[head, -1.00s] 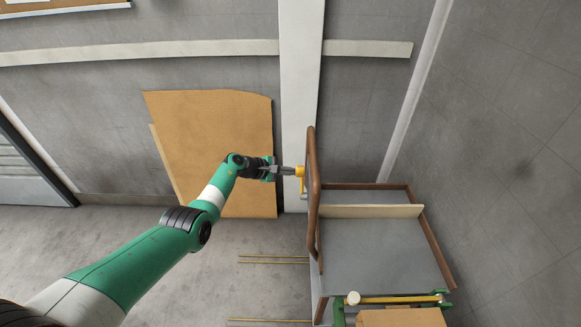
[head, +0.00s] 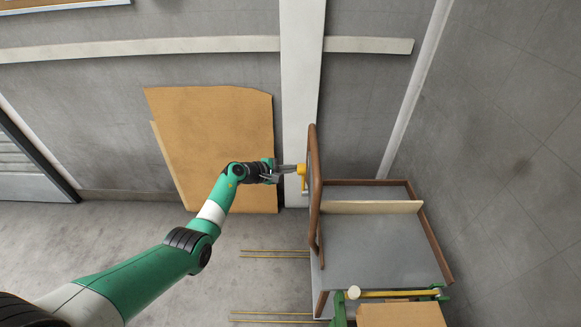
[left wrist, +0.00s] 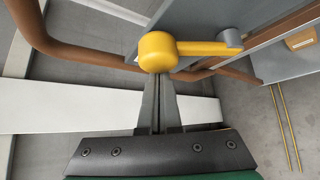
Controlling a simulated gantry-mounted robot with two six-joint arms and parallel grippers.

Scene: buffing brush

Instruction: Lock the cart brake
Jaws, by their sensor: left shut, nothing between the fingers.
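The cart (head: 385,240) has a grey deck and a brown tubular handle (head: 315,190). The yellow brake lever (head: 302,172) sits on the cart's left side by the handle. My right gripper is not in view.
A wooden board (head: 370,207) stands across the cart's deck. A cardboard box (head: 400,314) and a yellow rod with a white knob (head: 354,292) are at its near end. A cardboard sheet (head: 215,145) leans on the wall. Yellow lines mark the floor left of the cart.

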